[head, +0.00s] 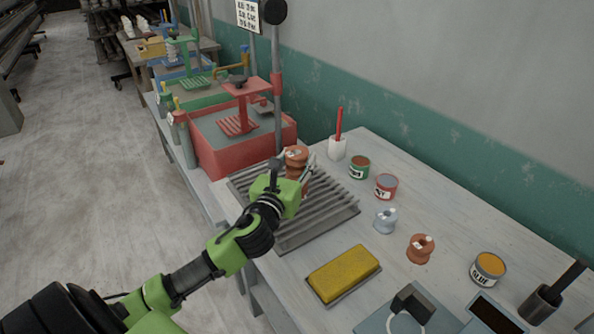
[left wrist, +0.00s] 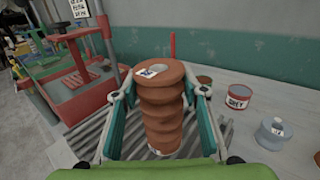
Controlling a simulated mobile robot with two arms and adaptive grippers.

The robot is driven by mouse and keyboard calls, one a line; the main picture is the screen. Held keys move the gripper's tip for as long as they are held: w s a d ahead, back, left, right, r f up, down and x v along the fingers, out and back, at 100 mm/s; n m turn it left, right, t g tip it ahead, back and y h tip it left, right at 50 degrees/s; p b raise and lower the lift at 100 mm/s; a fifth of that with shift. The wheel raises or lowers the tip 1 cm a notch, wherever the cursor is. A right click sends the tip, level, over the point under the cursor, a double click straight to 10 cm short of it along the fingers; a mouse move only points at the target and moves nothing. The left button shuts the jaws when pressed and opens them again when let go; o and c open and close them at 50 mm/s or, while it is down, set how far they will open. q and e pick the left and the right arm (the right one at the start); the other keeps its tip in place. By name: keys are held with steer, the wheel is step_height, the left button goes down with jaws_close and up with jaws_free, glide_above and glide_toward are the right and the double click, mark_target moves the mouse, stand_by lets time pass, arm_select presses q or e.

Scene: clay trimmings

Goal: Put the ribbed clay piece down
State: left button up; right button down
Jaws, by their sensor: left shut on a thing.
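The ribbed clay piece (head: 297,157) is a reddish-brown upright cylinder with a small white label on top. In the left wrist view the piece (left wrist: 160,108) stands upright between the two fingers of my left gripper (left wrist: 158,110), which is shut on it. In the head view my left gripper (head: 303,172) is over the far part of the grey ribbed rack (head: 330,217). The lower end of the piece is partly hidden, so I cannot tell whether it touches the rack. My right gripper is not in view.
A red press (head: 237,140) stands left of the rack. Right of the rack are a green-labelled can (head: 359,167), a red-labelled can (head: 386,187), a pale blue-grey piece (head: 385,220), and a smaller brown clay piece (head: 420,249). A yellow sponge (head: 343,273) lies in front. The rack's near part is bare.

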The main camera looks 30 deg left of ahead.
mark_target(293, 178)
arm_select(q)
step_height(293, 178, down, 3)
steer(key=shift+w+f, duration=0.1)
stand_by(0.3)
steer(key=shift+f, duration=0.15)
steer(key=o, duration=1.6)
